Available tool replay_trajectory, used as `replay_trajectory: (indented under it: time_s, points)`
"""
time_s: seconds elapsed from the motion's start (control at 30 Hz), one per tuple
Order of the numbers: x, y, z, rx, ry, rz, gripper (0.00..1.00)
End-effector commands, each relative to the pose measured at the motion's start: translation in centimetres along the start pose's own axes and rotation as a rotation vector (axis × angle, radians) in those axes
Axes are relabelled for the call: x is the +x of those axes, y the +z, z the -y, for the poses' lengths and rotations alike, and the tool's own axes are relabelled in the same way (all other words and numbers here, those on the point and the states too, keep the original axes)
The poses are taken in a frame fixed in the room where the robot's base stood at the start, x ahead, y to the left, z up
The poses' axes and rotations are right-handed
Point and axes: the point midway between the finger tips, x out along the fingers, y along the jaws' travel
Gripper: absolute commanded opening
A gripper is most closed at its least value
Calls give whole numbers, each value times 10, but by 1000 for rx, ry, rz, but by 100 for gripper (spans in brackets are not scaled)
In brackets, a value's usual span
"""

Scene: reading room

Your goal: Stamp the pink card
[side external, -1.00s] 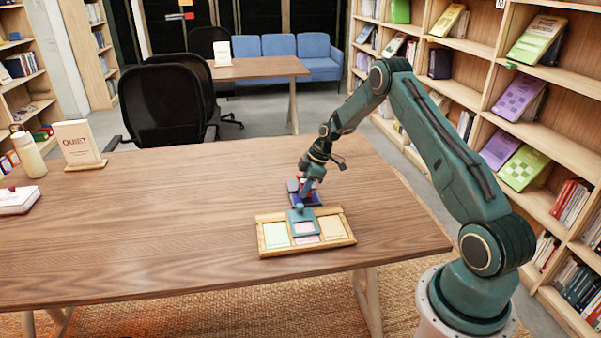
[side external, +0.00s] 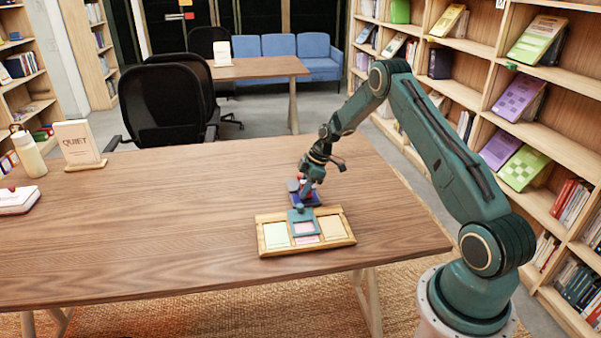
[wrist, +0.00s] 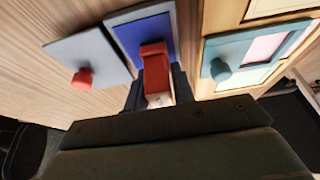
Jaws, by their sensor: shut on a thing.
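The pink card (side external: 306,228) lies in the middle slot of a wooden tray (side external: 297,251). A teal frame (side external: 291,218) with a round knob lies over it, leaving pink showing in its window. The frame also shows in the wrist view (wrist: 243,50). My gripper (wrist: 157,95) is shut on a red stamp (wrist: 154,62). It holds the stamp over the blue ink pad (wrist: 127,34), just behind the tray. I cannot tell whether the stamp touches the pad. The stamp's underside is hidden.
A grey lid (wrist: 92,52) with a red knob lies beside the pad. A green card (side external: 276,235) and a cream card (side external: 333,227) flank the pink one. A bottle (side external: 28,158) and a book on a stand (side external: 78,143) are far left. The table's middle is clear.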

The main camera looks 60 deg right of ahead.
Motion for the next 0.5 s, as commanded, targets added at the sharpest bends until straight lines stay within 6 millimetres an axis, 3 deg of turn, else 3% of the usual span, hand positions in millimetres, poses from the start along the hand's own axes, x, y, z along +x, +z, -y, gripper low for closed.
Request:
replay_trajectory:
  time_s: [0.5]
  points:
    - [4, 2, 0, 0, 0, 0, 10]
